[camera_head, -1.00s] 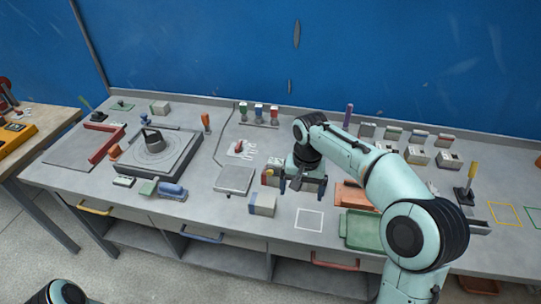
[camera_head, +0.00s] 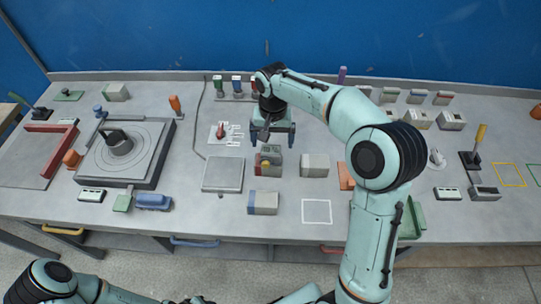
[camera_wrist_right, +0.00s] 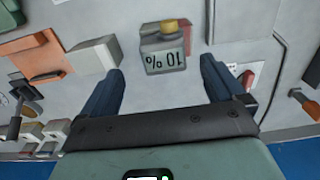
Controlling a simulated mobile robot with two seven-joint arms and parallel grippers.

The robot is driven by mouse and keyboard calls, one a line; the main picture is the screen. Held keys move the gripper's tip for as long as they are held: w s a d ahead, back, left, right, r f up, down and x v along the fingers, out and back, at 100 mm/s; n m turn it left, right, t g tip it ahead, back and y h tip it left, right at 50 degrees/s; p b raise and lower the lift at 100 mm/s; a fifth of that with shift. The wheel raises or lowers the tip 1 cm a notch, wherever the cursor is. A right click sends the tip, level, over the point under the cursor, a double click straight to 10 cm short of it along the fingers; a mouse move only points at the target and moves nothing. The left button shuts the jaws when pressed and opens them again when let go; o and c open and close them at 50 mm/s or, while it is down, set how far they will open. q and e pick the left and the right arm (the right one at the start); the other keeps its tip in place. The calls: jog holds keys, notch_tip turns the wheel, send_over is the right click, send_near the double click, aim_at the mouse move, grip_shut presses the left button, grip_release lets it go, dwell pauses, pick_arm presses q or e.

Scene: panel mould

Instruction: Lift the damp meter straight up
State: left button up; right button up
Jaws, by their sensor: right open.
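The damp meter (camera_head: 268,161) is a small grey-green box with a yellow knob and a red part. It stands upright on the grey bench, just behind and right of a flat grey plate. In the right wrist view the damp meter (camera_wrist_right: 164,60) shows a display reading "10 %". My right gripper (camera_head: 273,138) is open and empty, at the far side of the meter and seemingly above it. In the right wrist view its two dark fingers (camera_wrist_right: 162,72) are spread to either side of the meter, with no contact visible. My left gripper is not in view.
A pale block (camera_head: 315,165) stands close right of the meter, and a blue-and-grey block (camera_head: 263,202) in front. The flat grey plate (camera_head: 222,175) lies to the left. A white outlined square (camera_head: 317,211) on the bench is empty. Coloured bottles (camera_head: 236,86) stand behind.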

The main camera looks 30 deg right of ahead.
aim_at(271, 150)
jog(key=f, duration=0.2)
jog(key=shift+w+f, duration=0.25)
jog(key=shift+f, duration=0.05)
notch_tip(271, 150, down, 5)
jog(key=shift+w, duration=0.15)
jog(key=c, duration=1.2)
jog(key=shift+r, duration=0.1)
jog(key=shift+c, duration=1.3)
jog(key=shift+r, duration=0.1)
